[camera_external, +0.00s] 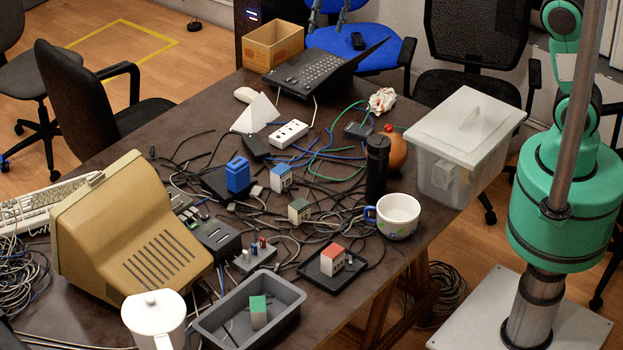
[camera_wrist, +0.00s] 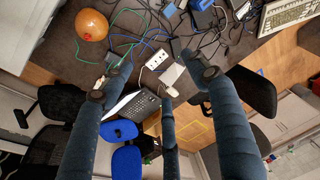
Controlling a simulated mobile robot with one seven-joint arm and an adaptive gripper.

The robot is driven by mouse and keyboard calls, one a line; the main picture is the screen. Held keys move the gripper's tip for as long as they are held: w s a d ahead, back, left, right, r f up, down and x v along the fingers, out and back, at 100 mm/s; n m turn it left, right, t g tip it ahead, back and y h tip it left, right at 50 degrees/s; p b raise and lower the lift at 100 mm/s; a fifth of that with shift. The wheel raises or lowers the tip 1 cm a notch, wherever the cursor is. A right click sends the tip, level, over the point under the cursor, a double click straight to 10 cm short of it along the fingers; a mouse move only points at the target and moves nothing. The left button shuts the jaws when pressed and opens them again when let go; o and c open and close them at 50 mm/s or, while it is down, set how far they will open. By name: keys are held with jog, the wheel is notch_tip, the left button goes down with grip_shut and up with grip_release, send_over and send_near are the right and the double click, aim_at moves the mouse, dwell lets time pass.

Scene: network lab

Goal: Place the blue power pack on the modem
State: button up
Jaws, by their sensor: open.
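A solid blue block (camera_external: 238,176) stands on the table, at or on a flat black box (camera_external: 212,182). It also shows at the top edge of the wrist view (camera_wrist: 203,4). A smaller white block with a blue top (camera_external: 280,178) stands to its right. I cannot tell for certain which is the blue power pack. A small black box (camera_external: 254,147) behind them and a dark grey box (camera_external: 358,131) farther right could each be the modem. My gripper (camera_wrist: 160,78) is open and empty, fingers spread above the table.
Tangled cables cover the mid-table. A white power strip (camera_external: 288,134), black cylinder (camera_external: 377,167), cup (camera_external: 398,215) and lidded plastic bin (camera_external: 462,140) crowd the right side. A beige monitor (camera_external: 130,235) and grey tray (camera_external: 285,295) stand in front.

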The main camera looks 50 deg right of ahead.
jog(key=s+d+r+t, duration=0.1)
jog(key=s+d+r, duration=0.5)
jog(key=s, duration=0.4)
jog(key=s+d+r+t, duration=0.1)
jog(key=s+d+r, duration=0.3)
jog(key=s+d, duration=0.5)
jog(key=s+d+f, duration=0.2)
jog(key=s, duration=0.8)
jog(key=s+d+f+t, duration=0.1)
jog(key=s+d+f, duration=0.1)
jog(key=s, duration=0.9)
jog(key=shift+s+d+h, duration=0.3)
jog(key=shift+d, duration=0.55)
notch_tip(320, 180, down, 5)
jog(key=b, duration=0.5)
